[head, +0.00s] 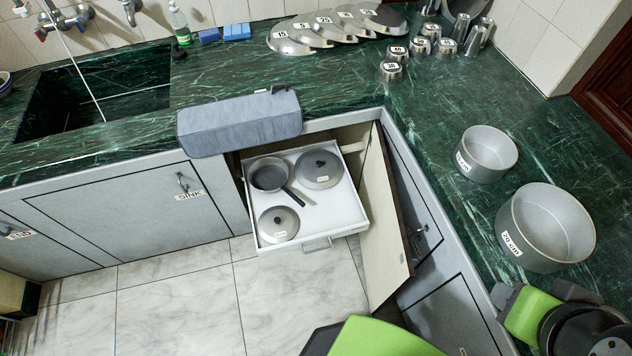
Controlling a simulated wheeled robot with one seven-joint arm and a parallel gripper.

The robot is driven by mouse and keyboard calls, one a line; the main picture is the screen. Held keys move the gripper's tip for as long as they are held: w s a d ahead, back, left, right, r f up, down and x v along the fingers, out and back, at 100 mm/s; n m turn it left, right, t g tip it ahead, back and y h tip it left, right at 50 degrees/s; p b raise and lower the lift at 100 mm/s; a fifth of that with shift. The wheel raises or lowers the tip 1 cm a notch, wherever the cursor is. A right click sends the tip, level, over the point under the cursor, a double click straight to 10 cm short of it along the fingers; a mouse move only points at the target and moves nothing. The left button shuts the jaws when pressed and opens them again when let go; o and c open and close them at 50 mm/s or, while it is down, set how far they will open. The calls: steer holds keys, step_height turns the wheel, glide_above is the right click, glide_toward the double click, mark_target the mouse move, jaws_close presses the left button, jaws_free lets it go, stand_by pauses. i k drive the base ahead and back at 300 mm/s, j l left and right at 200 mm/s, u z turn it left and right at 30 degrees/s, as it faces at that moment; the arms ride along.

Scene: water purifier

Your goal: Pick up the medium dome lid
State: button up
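Two round grey lids with dark knobs lie in the open white drawer (340,213). The larger lid (318,167) is at the drawer's back right, and the smaller lid (279,223) is at its front left. Each has a small white label that I cannot read, so I cannot tell which one is the medium dome lid. A small frying pan (268,175) sits at the back left, its dark handle reaching between the lids. Green and dark parts of my arm show at the bottom and lower right. My gripper's fingers are not visible.
An open cabinet door (385,225) stands right of the drawer. Two pots, one small (487,152) and one large (545,225), stand on the right counter. The tiled floor before the drawer is clear.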

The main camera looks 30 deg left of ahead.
mark_target(278, 224)
steer(key=u, duration=2)
steer(key=i+j+u, duration=0.1)
steer(key=i+j, duration=0.35)
steer(key=i+l, duration=0.05)
steer(key=i, duration=0.05)
